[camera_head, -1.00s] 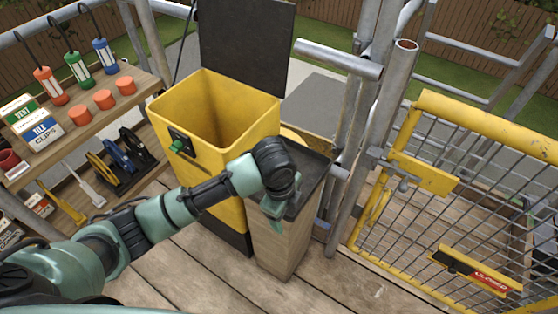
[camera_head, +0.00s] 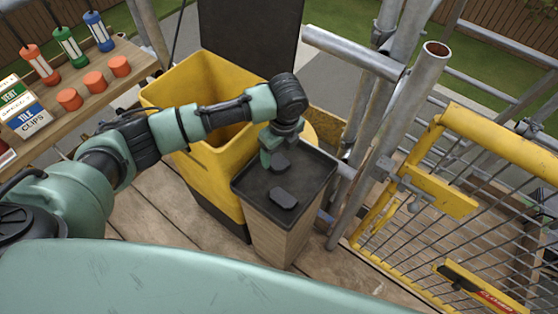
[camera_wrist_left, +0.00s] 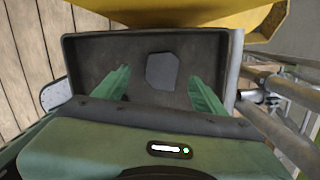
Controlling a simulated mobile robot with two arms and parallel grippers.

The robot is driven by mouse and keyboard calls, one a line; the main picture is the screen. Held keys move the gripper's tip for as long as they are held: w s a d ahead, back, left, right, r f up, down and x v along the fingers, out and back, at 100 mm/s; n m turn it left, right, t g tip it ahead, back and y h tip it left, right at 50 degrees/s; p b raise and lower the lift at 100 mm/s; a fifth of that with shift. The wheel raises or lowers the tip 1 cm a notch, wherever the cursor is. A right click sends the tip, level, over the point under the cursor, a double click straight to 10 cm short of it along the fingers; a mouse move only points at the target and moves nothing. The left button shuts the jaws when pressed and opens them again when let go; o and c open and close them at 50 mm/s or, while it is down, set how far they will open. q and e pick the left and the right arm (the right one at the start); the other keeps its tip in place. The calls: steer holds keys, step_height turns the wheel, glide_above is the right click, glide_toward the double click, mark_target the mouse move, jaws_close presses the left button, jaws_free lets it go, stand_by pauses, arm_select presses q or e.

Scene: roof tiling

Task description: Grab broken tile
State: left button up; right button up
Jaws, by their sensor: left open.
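In the left wrist view, one piece (camera_wrist_left: 161,71) shows between the two green fingers of my left gripper (camera_wrist_left: 160,78). The fingers are open, spread to either side of it, and hold nothing. My right gripper is not in view.
An open yellow bin (camera_head: 215,160) stands directly behind and left of the tray. Scaffold poles (camera_head: 405,120) and a yellow mesh gate (camera_head: 450,200) stand close on the right. A wooden shelf (camera_head: 90,90) with tools and orange caps is at the left.

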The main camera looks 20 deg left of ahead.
mark_target(278, 161)
arm_select(q)
steer(key=f, duration=0.4)
steer(key=shift+w+f, duration=0.2)
steer(key=shift+f, duration=0.2)
jaws_close()
steer(key=shift+r, duration=0.2)
